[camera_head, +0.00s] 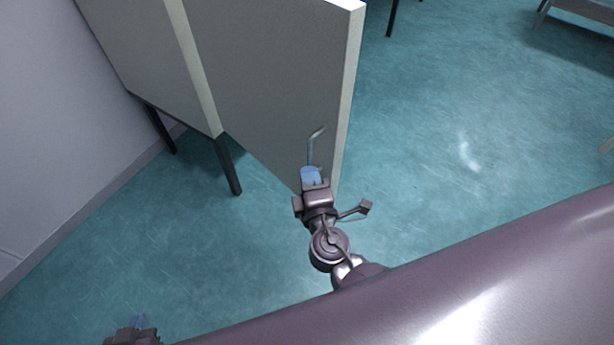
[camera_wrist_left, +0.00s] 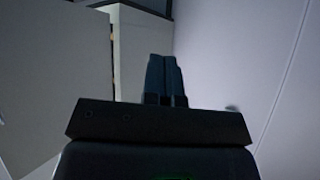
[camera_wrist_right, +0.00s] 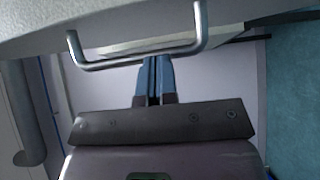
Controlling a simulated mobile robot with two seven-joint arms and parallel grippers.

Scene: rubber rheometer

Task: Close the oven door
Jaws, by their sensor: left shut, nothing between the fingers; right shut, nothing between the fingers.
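The oven door (camera_head: 270,75) is a large grey panel standing out at an angle from the grey oven body (camera_head: 135,50), so it looks open. Its metal handle (camera_head: 312,148) is near the lower free end and also shows as a bent bar in the right wrist view (camera_wrist_right: 135,62). My right gripper (camera_head: 311,174) is shut and empty, its blue fingertips close to the handle; I cannot tell whether they touch it. My left gripper (camera_head: 139,321) is shut and empty, low at the left, away from the door. The left wrist view shows its fingers (camera_wrist_left: 165,75) and a grey panel (camera_wrist_left: 55,75).
The oven stands on black legs (camera_head: 229,165) beside a pale wall (camera_head: 50,120). Teal floor (camera_head: 470,130) is open right of the door. A grey bench or table (camera_head: 580,10) is at the far upper right.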

